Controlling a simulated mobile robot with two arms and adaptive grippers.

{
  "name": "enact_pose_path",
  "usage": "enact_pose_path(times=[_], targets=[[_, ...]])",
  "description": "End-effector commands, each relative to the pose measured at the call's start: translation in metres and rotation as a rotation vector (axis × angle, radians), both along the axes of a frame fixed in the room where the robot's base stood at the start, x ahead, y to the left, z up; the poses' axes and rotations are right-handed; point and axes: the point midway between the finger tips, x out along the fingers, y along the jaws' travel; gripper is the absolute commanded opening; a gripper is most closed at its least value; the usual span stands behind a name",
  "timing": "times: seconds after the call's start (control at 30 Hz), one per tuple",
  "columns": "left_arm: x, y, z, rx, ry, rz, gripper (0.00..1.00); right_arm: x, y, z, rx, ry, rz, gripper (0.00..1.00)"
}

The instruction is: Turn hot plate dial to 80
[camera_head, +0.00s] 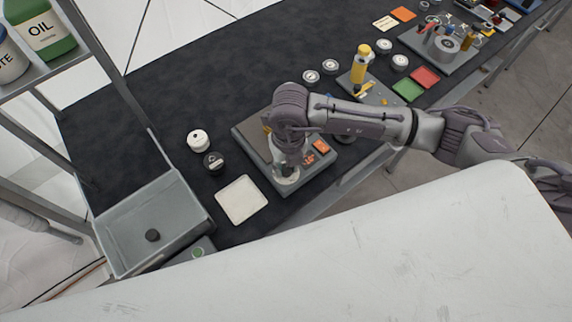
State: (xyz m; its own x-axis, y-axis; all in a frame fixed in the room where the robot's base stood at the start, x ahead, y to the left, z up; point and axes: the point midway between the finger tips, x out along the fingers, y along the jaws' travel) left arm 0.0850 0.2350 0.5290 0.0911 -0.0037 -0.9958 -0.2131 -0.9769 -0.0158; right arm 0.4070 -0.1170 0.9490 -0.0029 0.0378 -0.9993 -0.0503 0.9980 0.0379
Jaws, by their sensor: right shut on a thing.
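The hot plate (254,143) is a dark grey, flat unit on the black worktop, with orange-red panels (320,146) on its near right part. My right arm reaches in from the right and hangs over it. My right gripper (289,168) points down at the hot plate's near edge and is shut on the dial (287,179), a pale round part there. The arm covers the middle of the hot plate and most of the gripper. The dial's marks and setting are too small to read. My left gripper is not in view.
A white square tray (241,200), a white jar (198,141) and a black jar (214,163) stand left of the hot plate. A grey bin (186,196) is at the left end. A yellow tool (361,63) and several round containers stand behind my arm.

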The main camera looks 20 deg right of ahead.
Motion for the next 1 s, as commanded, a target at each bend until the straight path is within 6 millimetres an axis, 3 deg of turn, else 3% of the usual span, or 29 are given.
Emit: enact_pose_path(times=[0.6,0.63,0.77,1.0], targets=[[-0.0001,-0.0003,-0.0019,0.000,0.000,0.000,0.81,0.0018,-0.0001,0.0019,0.001,-0.005,-0.048,0.00],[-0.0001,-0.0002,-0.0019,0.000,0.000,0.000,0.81,0.0018,-0.0001,0.0019,0.001,-0.005,-0.048,0.32],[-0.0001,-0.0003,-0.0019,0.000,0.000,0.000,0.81,0.0015,-0.0001,0.0016,0.001,-0.004,-0.047,0.53],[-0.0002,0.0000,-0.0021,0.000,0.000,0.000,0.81,0.0006,-0.0001,0.0007,0.000,-0.002,-0.046,0.55]])
